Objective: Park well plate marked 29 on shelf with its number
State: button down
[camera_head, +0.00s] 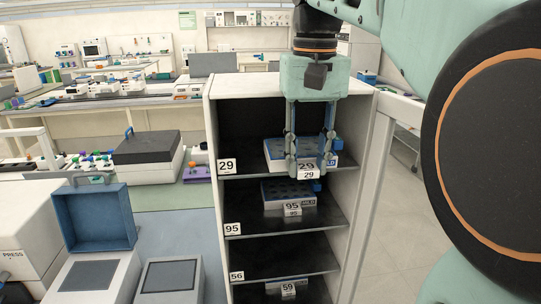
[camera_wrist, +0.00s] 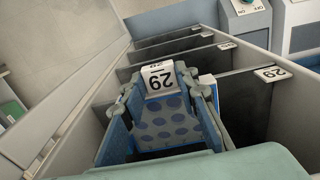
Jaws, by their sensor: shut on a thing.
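Whether the plate's underside touches the shelf cannot be told. My fingers hide part of the plate.
The white cabinet (camera_head: 213,127) has side walls close to my gripper. The shelf below, labelled 95 (camera_head: 232,229), holds a plate marked 95 (camera_head: 288,192). The 56 shelf (camera_head: 237,275) looks empty. A plate marked 59 (camera_head: 287,287) sits lower down.

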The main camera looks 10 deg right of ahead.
jog(key=shift+s+f, duration=0.2)
jog(key=shift+f, duration=0.7)
jog(key=c, duration=1.4)
grip_release()
jog(key=shift+b, duration=0.3)
jog(key=shift+w+r, duration=0.15)
jog(key=shift+r, duration=4.5)
jog(key=shift+f, duration=0.1)
